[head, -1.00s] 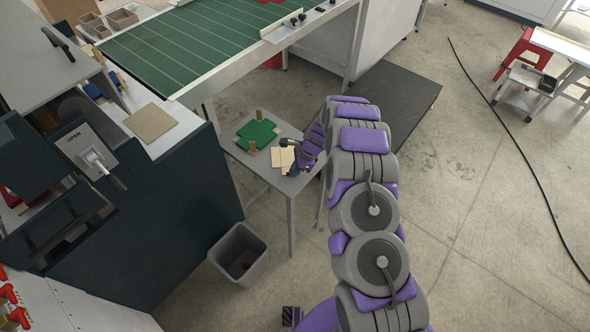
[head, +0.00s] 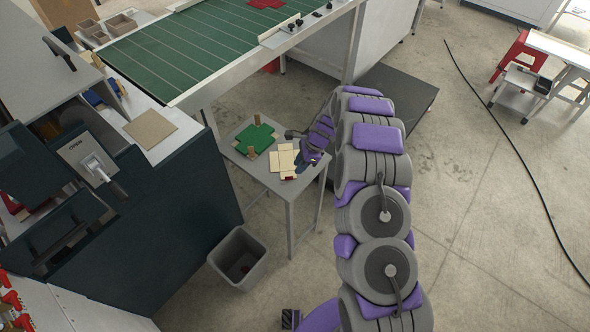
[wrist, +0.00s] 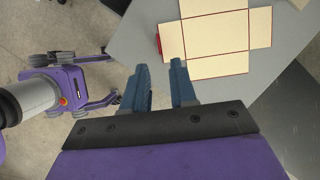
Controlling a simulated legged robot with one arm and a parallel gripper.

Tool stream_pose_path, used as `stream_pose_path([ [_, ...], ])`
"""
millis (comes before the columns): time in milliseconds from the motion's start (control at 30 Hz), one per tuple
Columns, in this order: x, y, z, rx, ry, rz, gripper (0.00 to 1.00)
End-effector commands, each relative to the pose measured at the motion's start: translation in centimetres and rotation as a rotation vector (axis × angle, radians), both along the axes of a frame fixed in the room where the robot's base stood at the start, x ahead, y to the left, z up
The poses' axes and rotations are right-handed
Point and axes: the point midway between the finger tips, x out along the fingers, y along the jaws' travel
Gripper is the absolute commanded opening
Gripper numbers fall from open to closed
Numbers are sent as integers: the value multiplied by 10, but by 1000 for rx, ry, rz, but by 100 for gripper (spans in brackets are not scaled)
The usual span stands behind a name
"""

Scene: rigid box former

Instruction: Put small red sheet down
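A small cross-shaped sheet (head: 283,160) lies on the small grey table, cream side up. In the wrist view the sheet (wrist: 216,32) shows thin red edges and fold lines. A small red piece (wrist: 158,44) shows at its left edge there; I cannot tell whether it belongs to the sheet. My gripper (wrist: 160,68) is open, with a gap between its blue fingertips and nothing between them. It is beside the sheet, apart from it in the wrist view. In the head view my gripper (head: 308,168) is right of the sheet.
A green cross-shaped sheet (head: 256,136) lies left on the same table (head: 235,158), with small wooden blocks (head: 251,152) nearby. A grey bin (head: 237,257) stands on the floor in front. A green conveyor (head: 185,50) and a dark machine (head: 150,230) border the table.

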Motion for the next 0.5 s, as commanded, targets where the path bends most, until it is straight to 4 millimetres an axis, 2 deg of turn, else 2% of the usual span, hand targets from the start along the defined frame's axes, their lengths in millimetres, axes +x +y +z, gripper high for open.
stream_pose_path([
  [33,2,-4,13,0,-3,-1,27],
  [233,2,-18,45,0,0,0,27],
  [333,3,-21,52,1,1,1,27],
  [500,2,-22,54,0,1,2,27],
])
